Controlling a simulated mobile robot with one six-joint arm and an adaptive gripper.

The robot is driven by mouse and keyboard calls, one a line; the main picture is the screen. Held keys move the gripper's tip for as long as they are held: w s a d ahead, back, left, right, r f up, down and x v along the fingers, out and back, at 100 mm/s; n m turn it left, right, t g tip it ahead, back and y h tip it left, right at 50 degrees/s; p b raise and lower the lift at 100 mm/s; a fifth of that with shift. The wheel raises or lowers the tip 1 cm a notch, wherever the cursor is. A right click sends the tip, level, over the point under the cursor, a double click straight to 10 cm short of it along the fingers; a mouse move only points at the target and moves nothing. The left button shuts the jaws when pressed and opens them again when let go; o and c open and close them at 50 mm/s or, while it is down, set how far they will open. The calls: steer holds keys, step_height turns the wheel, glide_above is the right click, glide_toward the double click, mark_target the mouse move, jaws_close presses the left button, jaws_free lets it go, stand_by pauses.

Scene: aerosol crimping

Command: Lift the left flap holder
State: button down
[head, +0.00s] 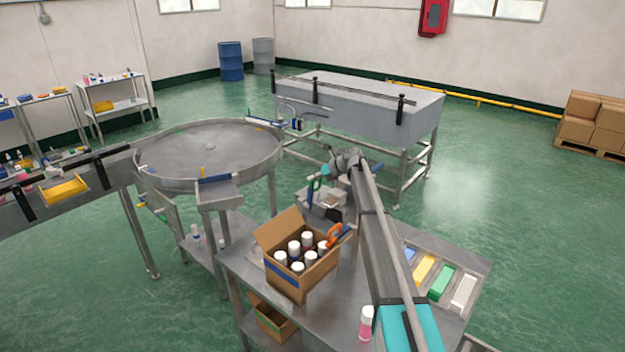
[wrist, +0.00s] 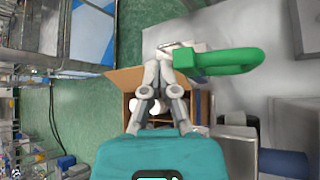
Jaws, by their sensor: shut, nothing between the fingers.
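An open cardboard box (head: 297,278) holds several white-capped cans (head: 307,240). In the wrist view the box (wrist: 122,76) lies below my gripper (wrist: 166,66), whose fingers are together and empty. A green loop-shaped handle (wrist: 228,62) shows just right of the fingertips, apart from or touching them, I cannot tell. An orange clip-like holder (head: 334,235) sits at the box's right edge in the head view. A small green upright part (head: 312,187) stands behind the box. I cannot tell which piece is the left flap holder. My fingertips are not clear in the head view.
The box stands on a metal table (head: 238,262) with yellow, green and white bins (head: 440,283) at right. A pink can (head: 366,322) stands near the front edge. A round turntable (head: 208,150) is at left and a large grey machine (head: 358,105) behind.

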steer(key=shift+w+d, duration=0.5)
steer(key=shift+d, duration=0.15)
steer(key=d, duration=0.2)
steer(key=s+d+f, duration=0.1)
steer(key=d, duration=0.2)
steer(key=d+b, duration=0.1)
steer(key=d, duration=0.2)
steer(key=shift+s+d+f, duration=0.15)
steer(key=shift+d, duration=0.05)
steer(key=shift+s+d, duration=0.2)
steer(key=shift+d, duration=0.05)
steer(key=shift+s, duration=0.1)
